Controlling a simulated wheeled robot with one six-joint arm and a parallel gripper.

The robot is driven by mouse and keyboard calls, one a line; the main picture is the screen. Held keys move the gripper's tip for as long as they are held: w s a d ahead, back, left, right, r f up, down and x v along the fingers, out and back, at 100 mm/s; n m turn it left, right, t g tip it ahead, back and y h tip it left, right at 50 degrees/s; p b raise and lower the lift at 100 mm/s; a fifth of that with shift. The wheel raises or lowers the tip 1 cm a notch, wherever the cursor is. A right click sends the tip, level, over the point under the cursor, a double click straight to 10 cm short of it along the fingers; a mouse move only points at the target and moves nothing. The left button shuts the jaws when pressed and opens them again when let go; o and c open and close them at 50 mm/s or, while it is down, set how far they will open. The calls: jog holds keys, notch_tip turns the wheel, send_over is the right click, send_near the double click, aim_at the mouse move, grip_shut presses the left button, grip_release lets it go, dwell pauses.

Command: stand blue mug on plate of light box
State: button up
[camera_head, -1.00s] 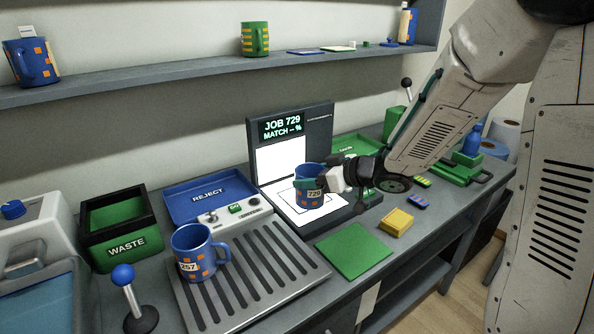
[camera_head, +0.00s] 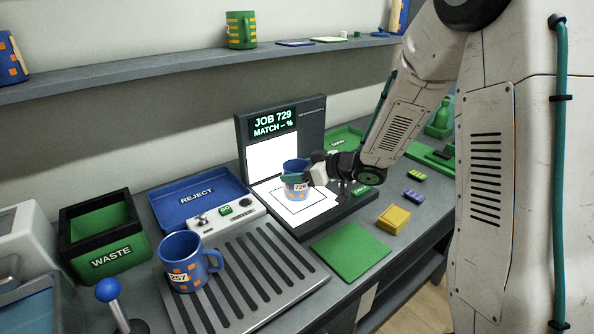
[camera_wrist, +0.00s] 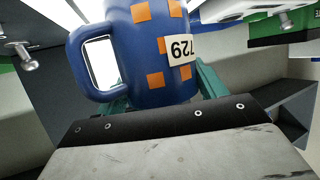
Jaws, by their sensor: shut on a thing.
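The blue mug with orange squares and tag 729 (camera_head: 296,189) is over the white plate (camera_head: 300,218) of the light box (camera_head: 313,128), upright or nearly so. My gripper (camera_head: 292,181) is shut on it from the right, teal fingers around its body. In the wrist view the mug (camera_wrist: 146,50) fills the top middle, its handle at left and the teal fingers on both sides. Its base is hidden there, and I cannot tell whether it touches the plate. The light box screen reads JOB 729, MATCH -- %.
A second blue mug, tagged 257 (camera_head: 183,262), stands on the slatted tray (camera_head: 262,290) at front left. The blue REJECT tray (camera_head: 165,205), green WASTE bin (camera_head: 120,262), green mat (camera_head: 350,250) and yellow block (camera_head: 394,219) surround the light box. A shelf (camera_head: 190,66) runs above.

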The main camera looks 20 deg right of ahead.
jog(key=shift+f, duration=0.15)
jog(key=o, duration=1.2)
